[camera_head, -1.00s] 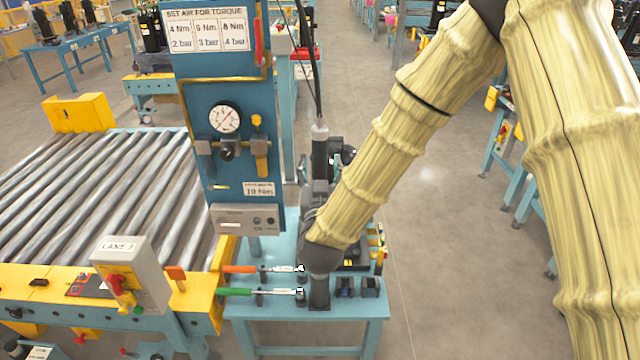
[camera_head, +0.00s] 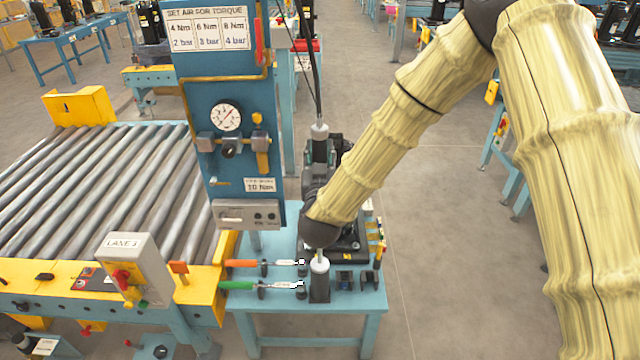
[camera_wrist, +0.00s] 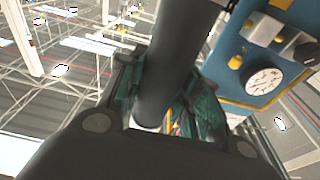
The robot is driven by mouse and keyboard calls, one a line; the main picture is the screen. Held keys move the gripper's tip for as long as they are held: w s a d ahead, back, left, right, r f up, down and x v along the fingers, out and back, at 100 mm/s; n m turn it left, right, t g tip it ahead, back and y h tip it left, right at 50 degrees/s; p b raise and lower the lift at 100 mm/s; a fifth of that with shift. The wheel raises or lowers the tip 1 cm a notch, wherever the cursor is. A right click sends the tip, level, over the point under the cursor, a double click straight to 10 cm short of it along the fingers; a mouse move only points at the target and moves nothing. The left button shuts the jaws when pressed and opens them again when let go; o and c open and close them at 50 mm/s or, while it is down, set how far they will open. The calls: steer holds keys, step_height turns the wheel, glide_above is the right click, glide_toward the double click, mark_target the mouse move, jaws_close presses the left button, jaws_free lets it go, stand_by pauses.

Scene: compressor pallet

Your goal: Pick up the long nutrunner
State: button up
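A long dark nutrunner (camera_head: 320,150) with a pale top hangs upright on a dark hose beside the blue panel. My gripper (camera_head: 325,172) is at its body in the head view, partly hidden by my own wrist. In the wrist view the nutrunner's dark barrel (camera_wrist: 172,70) runs between the two greenish-dark fingers of my gripper (camera_wrist: 165,95), one on each side. Whether the pads press on it cannot be told. A second dark tool with a pale top (camera_head: 319,266) stands upright in a holder on the small blue table, nearer than the hanging one.
The blue table (camera_head: 345,306) also holds an orange-handled wrench (camera_head: 243,264), a green-handled wrench (camera_head: 240,286) and small black blocks (camera_head: 345,280). The blue panel with a gauge (camera_head: 226,117) stands close at left. A roller conveyor (camera_head: 100,190) lies farther left.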

jaws_close()
steer(key=shift+r, duration=0.2)
